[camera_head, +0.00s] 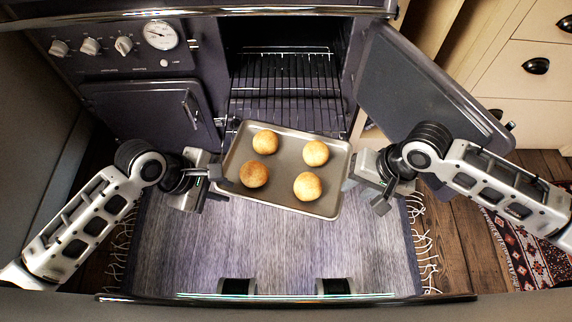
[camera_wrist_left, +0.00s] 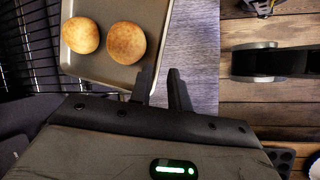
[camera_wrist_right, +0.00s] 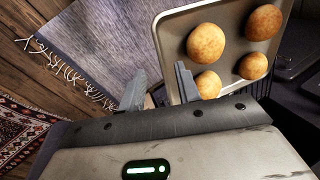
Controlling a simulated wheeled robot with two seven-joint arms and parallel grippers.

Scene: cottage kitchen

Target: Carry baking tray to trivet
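The grey baking tray (camera_head: 287,202) carries several round golden buns (camera_head: 308,186). It sits skewed at the oven mouth, partly out over the rug. My left gripper (camera_head: 224,184) is at the tray's left edge; in the left wrist view its fingers (camera_wrist_left: 164,88) are close together with the tray rim (camera_wrist_left: 157,70) between them. My right gripper (camera_head: 352,176) is at the tray's right edge; in the right wrist view its fingers (camera_wrist_right: 159,88) stand apart on either side of the rim (camera_wrist_right: 165,60). I see no trivet.
The oven's wire rack (camera_head: 285,80) lies behind the tray. The open oven door (camera_head: 425,85) stands to the right, close to my right arm. A grey fringed rug (camera_head: 290,250) covers the floor in front, and cream drawers (camera_head: 525,80) stand at the far right.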

